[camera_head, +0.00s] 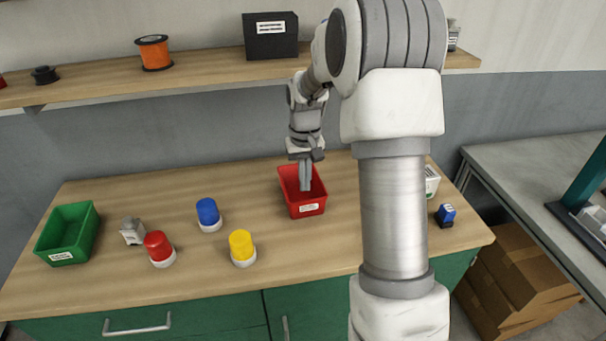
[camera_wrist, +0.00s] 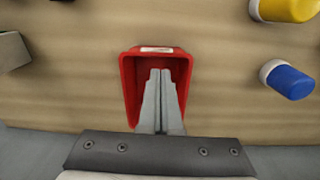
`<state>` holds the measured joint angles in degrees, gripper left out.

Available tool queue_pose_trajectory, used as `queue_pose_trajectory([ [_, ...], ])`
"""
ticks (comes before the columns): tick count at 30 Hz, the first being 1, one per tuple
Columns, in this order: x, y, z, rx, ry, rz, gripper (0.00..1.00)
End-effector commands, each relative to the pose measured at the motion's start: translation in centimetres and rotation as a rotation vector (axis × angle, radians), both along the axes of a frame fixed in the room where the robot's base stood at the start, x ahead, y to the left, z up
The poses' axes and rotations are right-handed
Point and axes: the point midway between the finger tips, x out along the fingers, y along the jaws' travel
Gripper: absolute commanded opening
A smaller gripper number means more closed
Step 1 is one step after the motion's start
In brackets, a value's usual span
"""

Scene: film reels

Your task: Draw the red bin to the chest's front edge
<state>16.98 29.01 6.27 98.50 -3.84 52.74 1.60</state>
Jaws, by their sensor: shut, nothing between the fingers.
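The red bin (camera_head: 307,210) stands on the wooden top of the green chest (camera_head: 300,258), toward the back and a little right of the middle. Its white label faces the chest's front edge. My gripper (camera_head: 306,188) points down into the open bin, its fingers shut together with nothing between them. In the wrist view the shut fingers (camera_wrist: 160,72) reach over the bin's inside, toward the labelled wall of the red bin (camera_wrist: 128,85). Whether the fingertips touch that wall or the floor I cannot tell.
A green bin (camera_head: 68,235) stands at the left. A small blue item (camera_head: 445,214) is at the right. The top in front of the red bin is clear.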

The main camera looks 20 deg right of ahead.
Motion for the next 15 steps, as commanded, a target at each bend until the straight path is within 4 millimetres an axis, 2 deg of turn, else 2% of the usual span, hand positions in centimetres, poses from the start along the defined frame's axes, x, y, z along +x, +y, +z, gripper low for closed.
queue_pose_trajectory([
  [1,-0.1,0.0,-1.1,0.002,0.003,0.0,0.0],
  [6,-0.1,0.1,-3.9,0.002,0.003,0.0,0.0],
  [10,0.0,0.0,-5.2,0.0,0.0,0.0,0.0],
  [15,0.0,0.0,-5.8,0.0,0.0,0.001,0.0],
])
